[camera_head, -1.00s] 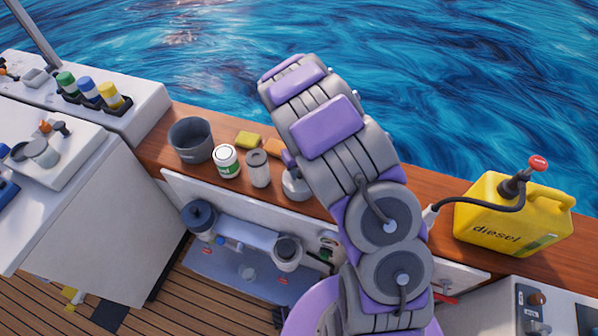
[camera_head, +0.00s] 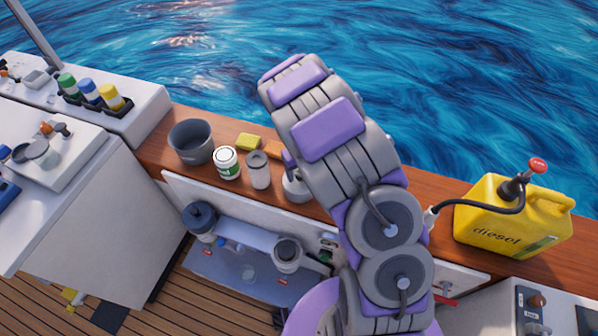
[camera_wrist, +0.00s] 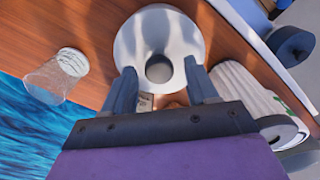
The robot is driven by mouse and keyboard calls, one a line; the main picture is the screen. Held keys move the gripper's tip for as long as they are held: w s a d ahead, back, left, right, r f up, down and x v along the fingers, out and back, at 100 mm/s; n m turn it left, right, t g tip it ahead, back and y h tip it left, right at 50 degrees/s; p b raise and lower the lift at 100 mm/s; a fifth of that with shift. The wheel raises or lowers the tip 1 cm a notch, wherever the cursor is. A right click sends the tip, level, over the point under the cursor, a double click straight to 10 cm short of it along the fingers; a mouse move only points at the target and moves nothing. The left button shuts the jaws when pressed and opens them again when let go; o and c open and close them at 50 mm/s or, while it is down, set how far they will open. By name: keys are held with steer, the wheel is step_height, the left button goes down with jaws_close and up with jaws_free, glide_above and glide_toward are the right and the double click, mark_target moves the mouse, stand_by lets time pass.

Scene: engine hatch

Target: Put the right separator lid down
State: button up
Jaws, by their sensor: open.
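A round, shiny silver lid (camera_wrist: 185,38) with a dark round centre lies on the wooden ledge in the wrist view. In the head view it shows as a pale round shape (camera_head: 296,188), partly hidden by my arm. My gripper (camera_wrist: 160,82) is open, with one finger on each side of the lid's near part; I cannot tell whether they touch it. In the head view the fingers are mostly hidden behind my arm. The right separator (camera_head: 287,254) stands below the ledge. The left separator (camera_head: 199,217) has a dark blue top.
The ledge (camera_head: 155,150) holds a grey bucket (camera_head: 190,143), white-green can (camera_head: 227,163), pale filter (camera_head: 259,170), yellow sponge (camera_head: 249,141) and yellow diesel can (camera_head: 510,220). The wrist view shows a clear jar (camera_wrist: 55,76) left and a white ribbed cylinder (camera_wrist: 240,92) right. Water lies beyond.

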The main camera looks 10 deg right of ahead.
steer(key=s+d+r+p, duration=0.1)
steer(key=s+r, duration=0.1)
steer(key=r, duration=0.6)
steer(key=s+r+p, duration=0.1)
steer(key=s+r, duration=0.1)
steer(key=r, duration=0.6)
steer(key=s+r, duration=0.4)
steer(key=s, duration=0.6)
steer(key=s+r+m+g, duration=0.1)
steer(key=s+r, duration=0.3)
steer(key=s, duration=0.7)
steer(key=s+r+m, duration=0.1)
steer(key=s+r, duration=0.3)
steer(key=s, duration=0.6)
steer(key=shift+s+a+r+g, duration=0.3)
steer(key=shift+a+g, duration=0.1)
steer(key=shift+a, duration=0.05)
